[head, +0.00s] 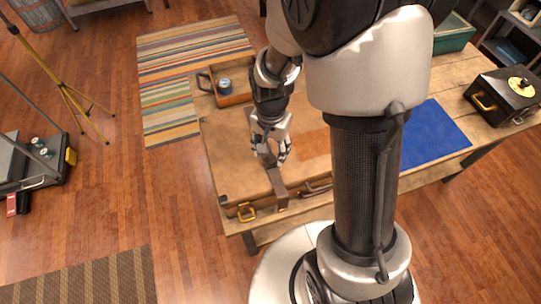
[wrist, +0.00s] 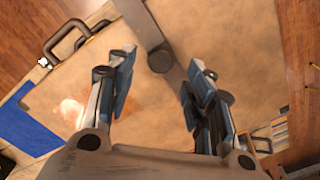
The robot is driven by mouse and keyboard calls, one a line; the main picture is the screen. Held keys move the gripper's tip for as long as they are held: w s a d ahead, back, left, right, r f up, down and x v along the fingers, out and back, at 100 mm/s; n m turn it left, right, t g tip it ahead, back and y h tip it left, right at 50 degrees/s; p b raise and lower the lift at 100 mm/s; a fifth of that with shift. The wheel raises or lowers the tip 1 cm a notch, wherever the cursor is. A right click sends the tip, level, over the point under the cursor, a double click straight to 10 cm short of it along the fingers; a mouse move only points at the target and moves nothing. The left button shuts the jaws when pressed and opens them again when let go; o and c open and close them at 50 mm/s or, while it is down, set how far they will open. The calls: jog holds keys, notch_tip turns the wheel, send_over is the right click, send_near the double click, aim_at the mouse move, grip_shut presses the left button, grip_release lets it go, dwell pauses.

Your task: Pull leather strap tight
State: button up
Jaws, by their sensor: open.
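A tan leather case (head: 229,153) lies flat on the wooden table. A brown leather strap (head: 277,184) runs over its top and down its front edge, beside the case handle (head: 318,187). In the wrist view the strap (wrist: 146,27) comes from the top edge to between my fingers, and the handle (wrist: 68,38) is at upper left. My gripper (head: 271,158) points down over the case at the strap's far end. In the wrist view my gripper (wrist: 163,67) is open, with its fingers spread on both sides of the strap. Whether they touch it cannot be told.
A brass buckle (head: 246,212) is on the case front. A wooden tray (head: 235,99) with a blue can (head: 225,85) stands behind. A blue mat (head: 432,135) lies to the right, and a black box (head: 505,96) stands at the table's right end.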

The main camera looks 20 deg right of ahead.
aim_at(271, 159)
jog(key=shift+f+b, duration=0.35)
jog(key=shift+f, duration=1.65)
jog(key=shift+c, duration=0.4)
grip_shut()
jog(key=shift+w, duration=0.1)
